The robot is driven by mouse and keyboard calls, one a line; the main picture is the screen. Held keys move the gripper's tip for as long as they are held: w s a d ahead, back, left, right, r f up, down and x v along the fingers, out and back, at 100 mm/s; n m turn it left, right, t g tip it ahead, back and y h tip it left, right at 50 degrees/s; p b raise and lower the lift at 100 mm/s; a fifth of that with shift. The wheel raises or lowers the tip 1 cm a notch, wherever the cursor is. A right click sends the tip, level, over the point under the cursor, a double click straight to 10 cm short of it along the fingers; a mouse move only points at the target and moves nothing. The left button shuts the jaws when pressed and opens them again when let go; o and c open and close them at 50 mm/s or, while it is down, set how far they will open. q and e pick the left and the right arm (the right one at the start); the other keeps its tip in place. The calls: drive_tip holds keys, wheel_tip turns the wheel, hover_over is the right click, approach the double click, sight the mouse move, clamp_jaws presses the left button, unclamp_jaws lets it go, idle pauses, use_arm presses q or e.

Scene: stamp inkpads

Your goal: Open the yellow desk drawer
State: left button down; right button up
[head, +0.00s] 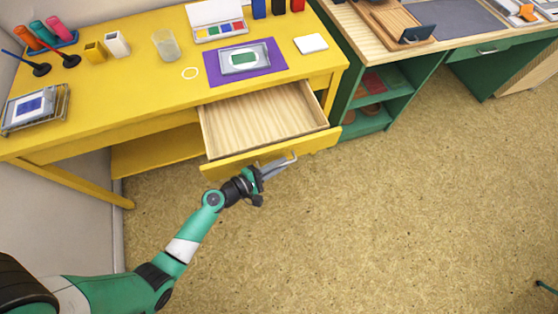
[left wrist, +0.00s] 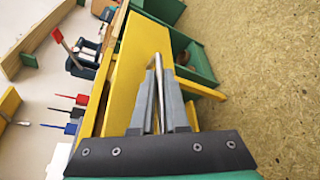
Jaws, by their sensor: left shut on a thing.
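The yellow desk (head: 140,70) stands at the upper left in the head view. Its drawer (head: 262,122) is pulled out, and its empty wooden inside shows. My left gripper (head: 284,164) is at the drawer's yellow front (head: 318,142), shut on the metal handle (head: 293,157). In the left wrist view, the two grey fingers (left wrist: 160,105) close around the handle bar (left wrist: 159,70) in front of the yellow drawer front (left wrist: 125,75). My right gripper is not in view.
On the desk top are a purple mat (head: 212,70) with an inkpad, a paint box (head: 220,30), a glass (head: 166,45) and several stamps. A green desk (head: 435,75) stands at the right. The floor (head: 400,210) in front is clear.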

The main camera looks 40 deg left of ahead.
use_arm(q)
drive_tip(key=c, duration=0.9)
unclamp_jaws()
drive_tip(key=p+v, duration=0.2)
drive_tip(key=v, duration=0.9)
drive_tip(key=shift+s+a+r+p, duration=0.1)
drive_tip(key=shift+s+r+p, duration=0.05)
drive_tip(key=shift+s+p, duration=0.2)
